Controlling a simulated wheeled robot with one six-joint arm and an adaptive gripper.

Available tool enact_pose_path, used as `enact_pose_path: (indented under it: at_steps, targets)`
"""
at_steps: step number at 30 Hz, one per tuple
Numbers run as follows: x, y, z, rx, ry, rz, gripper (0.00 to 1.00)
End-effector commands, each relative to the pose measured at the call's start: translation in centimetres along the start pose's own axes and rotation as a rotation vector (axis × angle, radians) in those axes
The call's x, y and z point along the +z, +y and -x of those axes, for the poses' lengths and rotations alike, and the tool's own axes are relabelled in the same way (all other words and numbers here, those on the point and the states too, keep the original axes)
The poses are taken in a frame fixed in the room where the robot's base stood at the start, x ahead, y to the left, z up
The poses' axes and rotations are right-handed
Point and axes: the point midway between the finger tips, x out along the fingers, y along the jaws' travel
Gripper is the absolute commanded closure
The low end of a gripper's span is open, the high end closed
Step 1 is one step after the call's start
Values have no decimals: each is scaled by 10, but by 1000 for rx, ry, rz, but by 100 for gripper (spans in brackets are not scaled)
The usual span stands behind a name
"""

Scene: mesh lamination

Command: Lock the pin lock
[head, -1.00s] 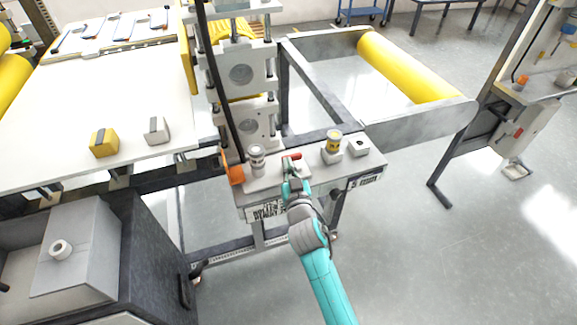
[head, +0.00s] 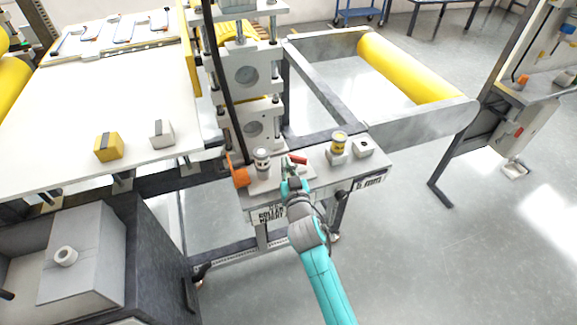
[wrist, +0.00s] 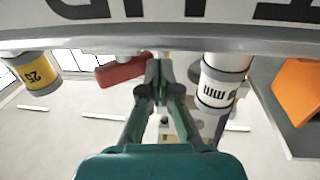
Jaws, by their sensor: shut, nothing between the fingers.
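The pin lock shows as a small red-handled part (head: 299,159) on the grey shelf below the roller stand in the head view. In the wrist view its red handle (wrist: 120,73) lies just left of my fingertips. My gripper (head: 287,172) is at the front of the lock, close to the red handle; in the wrist view (wrist: 160,72) its fingers are together with nothing between them. I cannot tell whether the fingertips touch the lock. The lock's pin is hidden behind my fingers.
An orange part (head: 240,177) is at the shelf's left end. A white table (head: 110,95) is at left. Open floor lies at right.

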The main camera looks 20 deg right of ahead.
Motion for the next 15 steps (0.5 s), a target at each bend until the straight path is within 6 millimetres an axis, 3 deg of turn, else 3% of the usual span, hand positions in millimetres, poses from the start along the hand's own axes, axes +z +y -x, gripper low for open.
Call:
enact_pose_path:
  at_steps: [15]
  targets:
    - [0, -4, -13, 0, 0, 0, 100]
